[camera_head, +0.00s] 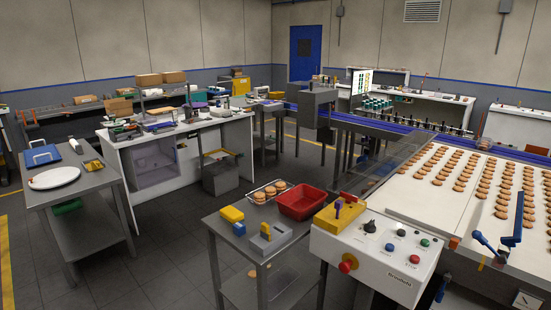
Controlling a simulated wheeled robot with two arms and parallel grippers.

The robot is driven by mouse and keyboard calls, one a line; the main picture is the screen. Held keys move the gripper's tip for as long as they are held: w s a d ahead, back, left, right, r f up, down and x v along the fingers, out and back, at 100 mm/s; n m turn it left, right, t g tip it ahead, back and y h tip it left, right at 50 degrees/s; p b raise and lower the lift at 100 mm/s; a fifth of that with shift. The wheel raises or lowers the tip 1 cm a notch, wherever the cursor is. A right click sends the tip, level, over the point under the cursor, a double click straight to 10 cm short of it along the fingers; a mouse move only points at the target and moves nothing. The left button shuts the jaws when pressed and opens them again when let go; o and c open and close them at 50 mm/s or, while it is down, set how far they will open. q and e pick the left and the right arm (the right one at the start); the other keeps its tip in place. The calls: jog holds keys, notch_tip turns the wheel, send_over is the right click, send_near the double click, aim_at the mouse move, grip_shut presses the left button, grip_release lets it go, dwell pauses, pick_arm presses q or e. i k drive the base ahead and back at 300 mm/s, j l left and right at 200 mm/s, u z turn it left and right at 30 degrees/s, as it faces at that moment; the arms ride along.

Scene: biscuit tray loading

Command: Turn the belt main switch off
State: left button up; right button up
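A white slanted control box (372,262) stands at the front, right of centre. A yellow block (335,221) with a purple-topped part sits at the box's back left corner. Neither of my grippers is in view.
The biscuit belt (450,208) lies right of the box, with blue levers (486,243) at its near side. A small grey table (233,250) left of the box bears a red bin (302,202) and yellow items. Open floor (165,262) lies further left.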

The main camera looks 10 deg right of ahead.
aim_at(350, 198)
jog(key=i+l+u, duration=0.1)
jog(key=i+l, duration=0.95)
jog(key=l, duration=0.15)
